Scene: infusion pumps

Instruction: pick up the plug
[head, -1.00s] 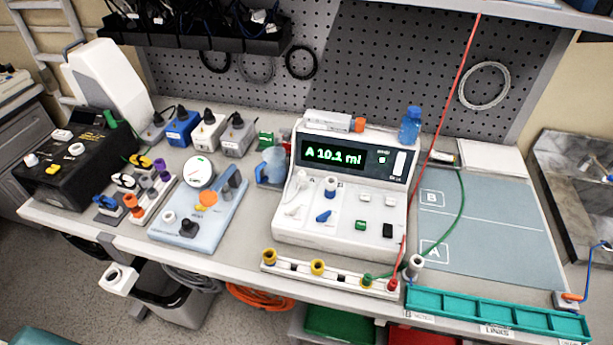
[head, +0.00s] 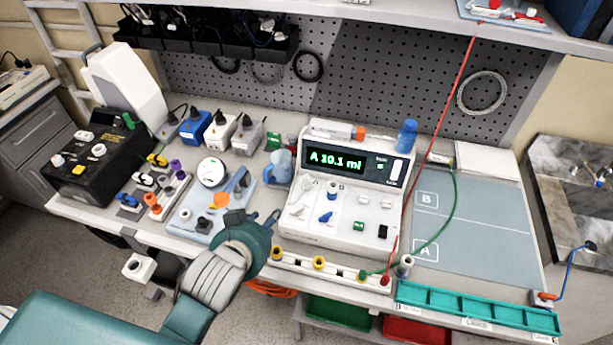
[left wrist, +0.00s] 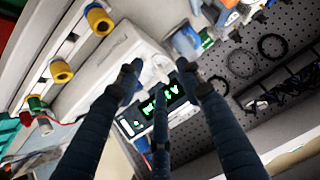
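Several plug-like parts show, and I cannot tell which one is meant. A white knob-like part (head: 299,196) sits on the left of the white pump's (head: 322,235) front; it also shows in the left wrist view (left wrist: 157,67). A socket strip (head: 338,275) in front of the pump has yellow, green and red plugs, with a grey-white plug (head: 404,266) at its right end. My left gripper (head: 266,217) is open and empty, left of the pump's front. In the left wrist view its dark fingers (left wrist: 160,78) are spread, with the pump beyond them. My right gripper is not in view.
A blue board with a round gauge (head: 212,172) lies left of the pump, partly behind my arm. A black box (head: 90,170) stands at the far left. A teal tray (head: 478,307) lies along the front right edge. The grey mat (head: 478,230) is clear.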

